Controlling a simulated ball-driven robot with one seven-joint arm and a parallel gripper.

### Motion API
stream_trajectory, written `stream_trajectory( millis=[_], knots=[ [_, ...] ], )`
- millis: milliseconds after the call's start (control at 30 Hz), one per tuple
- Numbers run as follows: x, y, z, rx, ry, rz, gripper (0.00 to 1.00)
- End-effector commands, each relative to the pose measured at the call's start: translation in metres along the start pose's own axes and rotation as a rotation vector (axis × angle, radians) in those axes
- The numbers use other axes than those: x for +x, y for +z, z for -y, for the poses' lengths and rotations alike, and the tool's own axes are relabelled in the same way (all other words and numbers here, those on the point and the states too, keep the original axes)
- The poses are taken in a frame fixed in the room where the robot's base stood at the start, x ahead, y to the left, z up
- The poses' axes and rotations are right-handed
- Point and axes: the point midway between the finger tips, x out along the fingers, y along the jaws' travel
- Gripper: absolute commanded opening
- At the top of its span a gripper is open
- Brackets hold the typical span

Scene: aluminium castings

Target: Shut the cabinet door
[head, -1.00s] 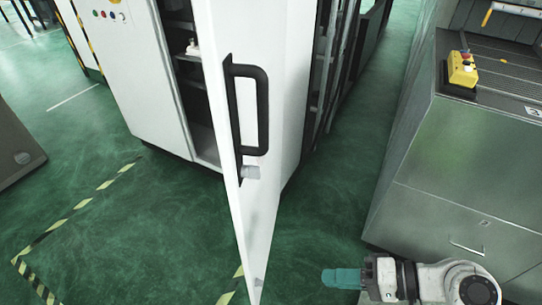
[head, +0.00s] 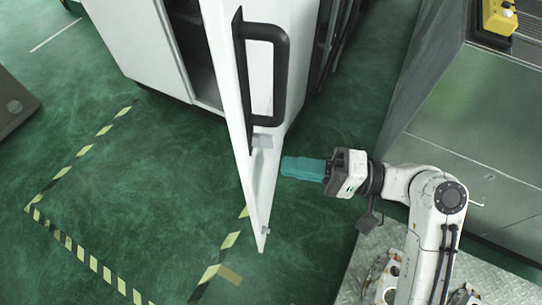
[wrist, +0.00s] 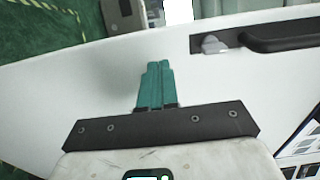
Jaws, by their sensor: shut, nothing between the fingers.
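The white cabinet door (head: 225,60) stands open, swung out toward me, and shows nearly edge-on in the head view. A black bar handle (head: 281,75) with a small grey latch piece below it is on its right face. My gripper (head: 284,167) has teal fingers pressed together and empty. It points left at the handle side of the door, below the handle, very close to the panel; I cannot tell whether it touches. In the wrist view the door (wrist: 90,85) spans the picture beyond the fingertips (wrist: 158,66), with the handle (wrist: 285,37) at upper right.
The white cabinet body (head: 132,45) stands behind the door, with dark shelves in its opening. A grey metal machine (head: 480,110) with a yellow button box (head: 499,17) stands at the right. Yellow-black floor tape (head: 75,165) marks the open green floor at left.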

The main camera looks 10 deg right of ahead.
Motion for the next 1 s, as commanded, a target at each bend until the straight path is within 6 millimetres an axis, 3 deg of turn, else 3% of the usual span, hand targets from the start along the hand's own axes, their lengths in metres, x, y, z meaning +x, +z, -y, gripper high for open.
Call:
stream_trajectory(
  millis=[100, 300, 1000],
  knots=[
    [0.021, 0.001, 0.002, 0.0, 0.001, 0.003, 0.0],
    [0.042, 0.0, 0.001, -0.001, 0.001, 0.001, 0.0],
    [0.058, 0.0, 0.0, -0.001, 0.001, -0.012, 0.0]
  ],
)
